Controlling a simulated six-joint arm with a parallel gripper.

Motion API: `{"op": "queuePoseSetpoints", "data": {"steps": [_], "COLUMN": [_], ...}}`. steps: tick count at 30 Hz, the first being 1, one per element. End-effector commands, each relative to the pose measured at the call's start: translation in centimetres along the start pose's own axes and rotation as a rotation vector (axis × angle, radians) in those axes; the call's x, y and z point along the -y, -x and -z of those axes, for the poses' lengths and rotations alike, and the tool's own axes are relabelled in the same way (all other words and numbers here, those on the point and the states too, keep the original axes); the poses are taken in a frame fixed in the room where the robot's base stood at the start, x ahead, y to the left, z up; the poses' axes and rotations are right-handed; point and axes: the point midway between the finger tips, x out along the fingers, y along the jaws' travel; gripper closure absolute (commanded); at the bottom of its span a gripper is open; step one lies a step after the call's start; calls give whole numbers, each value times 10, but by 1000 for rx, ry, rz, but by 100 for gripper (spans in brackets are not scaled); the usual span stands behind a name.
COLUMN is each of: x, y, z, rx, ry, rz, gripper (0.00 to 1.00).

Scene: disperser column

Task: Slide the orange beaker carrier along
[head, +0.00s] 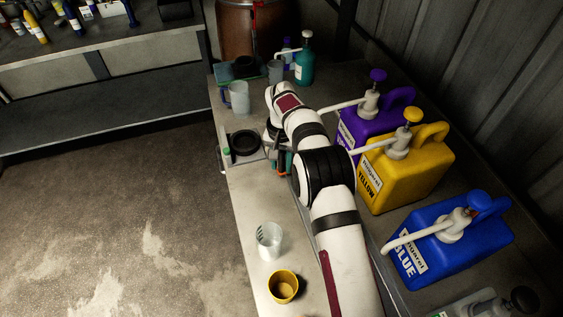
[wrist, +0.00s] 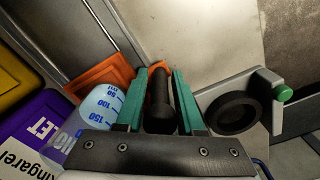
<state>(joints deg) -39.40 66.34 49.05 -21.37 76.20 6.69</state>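The orange beaker carrier (wrist: 103,80) is in the wrist view, low on a metal rail by the purple jug, with a clear beaker (wrist: 101,106) with blue marks in it. A black upright handle (wrist: 160,103) stands beside the beaker, with orange around its base. The green fingers of my gripper (wrist: 161,80) stand on either side of this handle. Narrow gaps show between handle and fingers, so the gripper looks open around it. In the head view my arm hides most of the carrier; only a bit of teal and orange at my gripper (head: 284,162) shows.
Purple (head: 372,127), yellow (head: 405,168) and blue (head: 450,240) pump jugs line the right side, their spouts reaching towards my arm. A black ring (head: 244,142) lies left of the gripper. A clear beaker (head: 269,240) and a yellow cup (head: 283,287) stand near the front.

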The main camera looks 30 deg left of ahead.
Motion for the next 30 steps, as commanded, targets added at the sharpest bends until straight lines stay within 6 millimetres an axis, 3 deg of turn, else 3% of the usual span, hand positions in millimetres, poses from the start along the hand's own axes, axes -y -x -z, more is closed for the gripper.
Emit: {"op": "queuePoseSetpoints", "data": {"steps": [4, 10, 30], "x": [0, 0, 0], "y": [0, 0, 1], "z": [0, 0, 0], "rx": [0, 0, -1], "ry": [0, 0, -1], "rz": [0, 0, 1], "gripper": [65, 100, 100]}}
